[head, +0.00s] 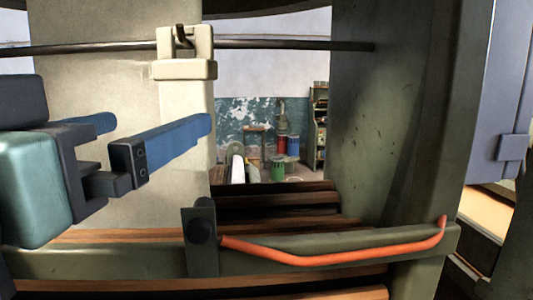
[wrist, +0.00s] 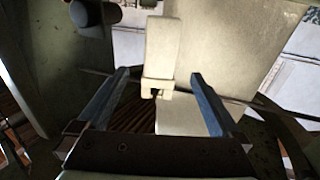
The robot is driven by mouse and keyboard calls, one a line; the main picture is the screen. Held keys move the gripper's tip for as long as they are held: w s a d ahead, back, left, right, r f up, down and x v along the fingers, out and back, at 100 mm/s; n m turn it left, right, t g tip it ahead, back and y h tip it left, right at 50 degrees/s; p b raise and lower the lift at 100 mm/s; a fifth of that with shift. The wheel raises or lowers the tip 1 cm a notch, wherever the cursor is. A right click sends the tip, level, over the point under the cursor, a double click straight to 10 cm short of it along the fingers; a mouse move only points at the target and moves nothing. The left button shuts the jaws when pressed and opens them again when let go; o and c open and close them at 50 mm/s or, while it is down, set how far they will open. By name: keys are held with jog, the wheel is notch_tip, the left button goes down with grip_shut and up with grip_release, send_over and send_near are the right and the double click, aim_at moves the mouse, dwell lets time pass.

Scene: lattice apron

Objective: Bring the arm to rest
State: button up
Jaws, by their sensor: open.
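My gripper (head: 160,122) is on the left in the head view, with its two blue fingers spread and nothing between them. In the wrist view my gripper (wrist: 159,76) also shows open, its fingers pointing away on either side. A cream block-shaped piece (head: 186,69) with a dark hook at its top is at the dark horizontal rod (head: 290,45). A pale blocky piece (wrist: 160,50), likely the same one, shows beyond and between the fingertips in the wrist view. I cannot tell how far it is from the fingers.
An orange-red bar (head: 340,257) runs from a dark pivot along a green-grey beam below my gripper. Wooden slats (head: 270,200) lie behind it. A thick grey-green post (head: 395,120) stands right. Several coloured containers (head: 281,145) are far back.

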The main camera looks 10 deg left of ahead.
jog(key=s, duration=0.4)
jog(key=w+d+r+t+b, duration=0.1)
jog(key=w+d+t+b, duration=0.2)
jog(key=w+d+t, duration=0.3)
jog(key=d+t, duration=0.1)
jog(key=d, duration=0.1)
jog(key=d+t+b, duration=0.1)
jog(key=d, duration=0.5)
jog(key=shift+s+d+f+t, duration=0.1)
jog(key=shift+s+d+t, duration=0.1)
jog(key=shift+s+t, duration=0.2)
jog(key=shift+s+d+t, duration=0.2)
jog(key=shift+d+t, duration=0.1)
jog(key=shift+d, duration=0.05)
